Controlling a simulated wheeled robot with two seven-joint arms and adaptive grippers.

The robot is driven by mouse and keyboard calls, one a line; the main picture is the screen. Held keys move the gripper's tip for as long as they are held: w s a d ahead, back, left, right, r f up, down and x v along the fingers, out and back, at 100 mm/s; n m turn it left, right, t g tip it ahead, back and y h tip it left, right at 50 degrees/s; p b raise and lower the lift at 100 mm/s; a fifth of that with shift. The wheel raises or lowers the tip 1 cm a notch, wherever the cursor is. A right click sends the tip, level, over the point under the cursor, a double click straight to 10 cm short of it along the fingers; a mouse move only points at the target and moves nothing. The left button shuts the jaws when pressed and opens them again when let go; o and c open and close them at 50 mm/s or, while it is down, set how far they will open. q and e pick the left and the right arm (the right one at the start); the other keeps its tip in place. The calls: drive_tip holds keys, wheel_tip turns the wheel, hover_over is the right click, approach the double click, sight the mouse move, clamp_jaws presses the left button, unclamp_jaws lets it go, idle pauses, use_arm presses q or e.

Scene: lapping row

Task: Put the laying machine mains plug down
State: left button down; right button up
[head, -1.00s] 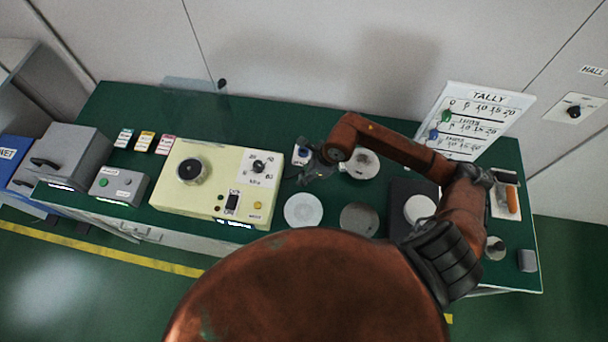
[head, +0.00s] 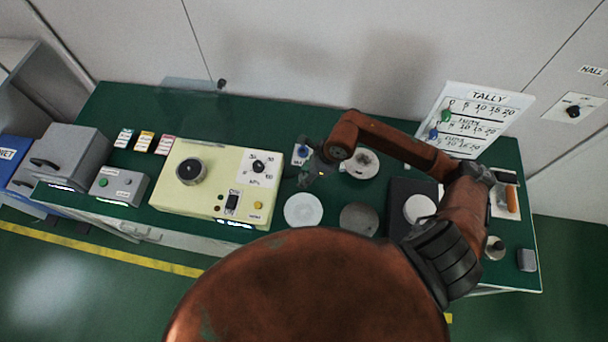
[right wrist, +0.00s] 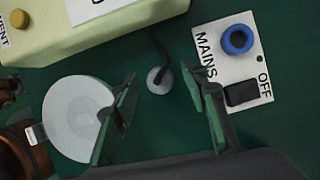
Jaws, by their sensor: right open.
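The mains plug (right wrist: 159,81) is a small grey round body with a black cable. In the right wrist view it is on or just above the green bench top, between my right gripper's fingertips, with a gap on both sides. My right gripper (head: 306,180) is open at the right end of the cream laying machine (head: 210,203). The plug cannot be made out in the head view. The white mains plate (right wrist: 212,45), with a blue ring socket (right wrist: 237,39) and a black switch marked OFF (right wrist: 241,93), lies right of the plug. My left gripper is out of view.
A pale disc (head: 303,210) and a grey disc (head: 359,219) lie in front of my right gripper. Another round plate (head: 366,164) is under my forearm. The tally board (head: 478,112) stands at the back right. Bare green bench shows around the plug.

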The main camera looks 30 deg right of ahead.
drive_tip(key=v, duration=1.1)
drive_tip(key=shift+p, duration=0.3)
drive_tip(key=shift+f, duration=0.1)
